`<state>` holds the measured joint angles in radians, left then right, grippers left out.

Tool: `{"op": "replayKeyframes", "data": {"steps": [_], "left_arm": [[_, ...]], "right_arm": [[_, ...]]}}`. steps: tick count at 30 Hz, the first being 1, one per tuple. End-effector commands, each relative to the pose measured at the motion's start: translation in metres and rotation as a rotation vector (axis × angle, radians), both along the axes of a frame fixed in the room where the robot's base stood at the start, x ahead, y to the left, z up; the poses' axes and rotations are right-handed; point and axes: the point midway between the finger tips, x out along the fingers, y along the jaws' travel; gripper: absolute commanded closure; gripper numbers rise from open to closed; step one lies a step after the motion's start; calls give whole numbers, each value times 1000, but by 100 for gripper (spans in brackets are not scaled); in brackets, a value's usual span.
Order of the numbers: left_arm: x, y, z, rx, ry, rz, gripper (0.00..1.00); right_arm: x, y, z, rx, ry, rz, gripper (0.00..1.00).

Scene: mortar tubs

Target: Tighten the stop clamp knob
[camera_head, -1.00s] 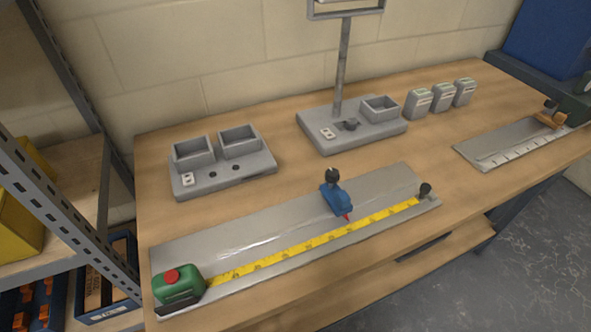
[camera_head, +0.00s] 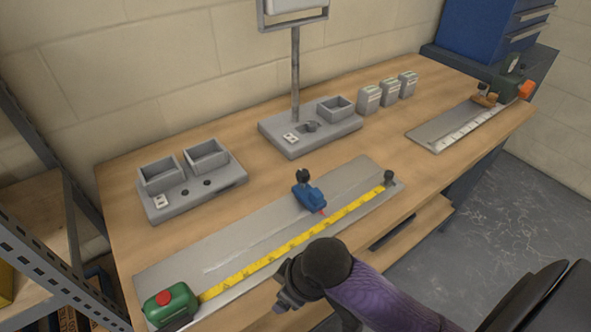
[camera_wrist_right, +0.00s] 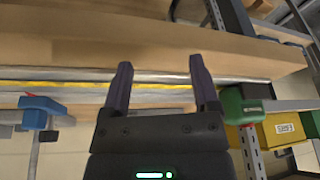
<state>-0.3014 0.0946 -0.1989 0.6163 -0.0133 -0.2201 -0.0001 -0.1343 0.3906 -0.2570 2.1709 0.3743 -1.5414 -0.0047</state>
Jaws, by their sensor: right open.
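The blue stop clamp (camera_head: 308,196) sits on the grey metal plate (camera_head: 240,240) with its red pointer towards the yellow tape. Its black knob (camera_head: 302,175) stands on top at the back. In the right wrist view the blue clamp (camera_wrist_right: 45,107) shows at the left, tilted in that picture. My right gripper (camera_wrist_right: 160,66) is open with nothing between its fingers; the bench edge and tape show beyond them. In the head view my right arm reaches in at the lower right, in front of the plate and apart from the clamp. My left gripper is not in view.
A green tape measure (camera_head: 171,305) sits at the plate's near left end, its yellow tape (camera_head: 270,256) running to a dark end post (camera_head: 388,178). Grey trays (camera_head: 190,185) and a stand (camera_head: 310,132) are behind. A second plate (camera_head: 455,126) lies at right. Shelving (camera_head: 35,250) borders the left.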

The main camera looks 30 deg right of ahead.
Motion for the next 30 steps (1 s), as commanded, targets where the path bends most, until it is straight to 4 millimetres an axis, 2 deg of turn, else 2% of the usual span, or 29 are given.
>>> {"op": "replayKeyframes", "data": {"steps": [6,11,14,18,21,22,25,30], "left_arm": [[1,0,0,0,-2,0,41],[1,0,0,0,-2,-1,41],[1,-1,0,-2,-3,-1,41],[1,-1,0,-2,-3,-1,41],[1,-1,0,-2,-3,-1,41],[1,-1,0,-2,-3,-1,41],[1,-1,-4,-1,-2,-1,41],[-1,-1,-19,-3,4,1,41]], "right_arm": [[35,-14,7,-12,-1,51,22],[77,-44,27,-31,4,59,22],[108,-76,52,-38,4,21,22],[145,-131,106,-13,-19,-93,22],[157,-158,137,20,-40,-165,22],[158,-162,141,29,-44,-177,22],[163,-165,137,42,-47,-191,22],[177,-158,96,41,-45,-189,22]]}}
